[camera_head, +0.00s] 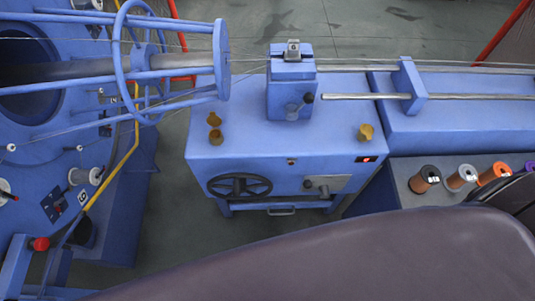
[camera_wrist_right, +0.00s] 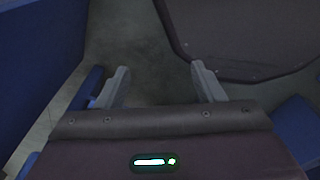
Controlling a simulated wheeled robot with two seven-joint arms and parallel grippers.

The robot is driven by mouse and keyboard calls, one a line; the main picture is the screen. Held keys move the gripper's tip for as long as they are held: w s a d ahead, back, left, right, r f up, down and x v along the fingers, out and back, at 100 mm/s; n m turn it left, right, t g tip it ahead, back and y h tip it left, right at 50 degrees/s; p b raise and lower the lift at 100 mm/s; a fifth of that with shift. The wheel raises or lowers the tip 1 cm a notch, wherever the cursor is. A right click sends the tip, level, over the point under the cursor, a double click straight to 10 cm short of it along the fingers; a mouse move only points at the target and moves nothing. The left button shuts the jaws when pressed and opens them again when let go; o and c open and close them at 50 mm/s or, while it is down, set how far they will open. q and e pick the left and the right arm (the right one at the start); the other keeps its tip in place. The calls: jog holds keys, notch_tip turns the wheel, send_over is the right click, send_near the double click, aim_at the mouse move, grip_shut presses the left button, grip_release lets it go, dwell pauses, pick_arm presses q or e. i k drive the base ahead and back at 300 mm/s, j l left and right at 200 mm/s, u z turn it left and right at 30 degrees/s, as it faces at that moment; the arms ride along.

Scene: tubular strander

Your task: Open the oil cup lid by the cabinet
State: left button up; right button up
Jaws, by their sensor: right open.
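The blue cabinet (camera_head: 260,140) stands in the middle of the head view. A small brass oil cup (camera_head: 366,133) sits near the right front corner of its top. Two more small brass pieces show near the left edge of the top, one (camera_head: 214,119) behind the other (camera_head: 215,138). The pieces are too small to tell how each lid stands. My right gripper (camera_wrist_right: 160,75) shows only in the right wrist view, with its two grey fingers apart and nothing between them. It is over bare floor, away from the cups. My left gripper is in neither view.
A handwheel (camera_head: 240,186) is on the cabinet front. A blue block (camera_head: 291,85) with a small knob stands on its top. Thin wires run across at the back. Several spools, one of them orange (camera_head: 494,174), stand at right. The blue strander frame (camera_head: 222,60) is at left.

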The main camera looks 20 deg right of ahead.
aim_at(366, 129)
jog(key=z, duration=1.5)
jog(key=k+l, duration=0.05)
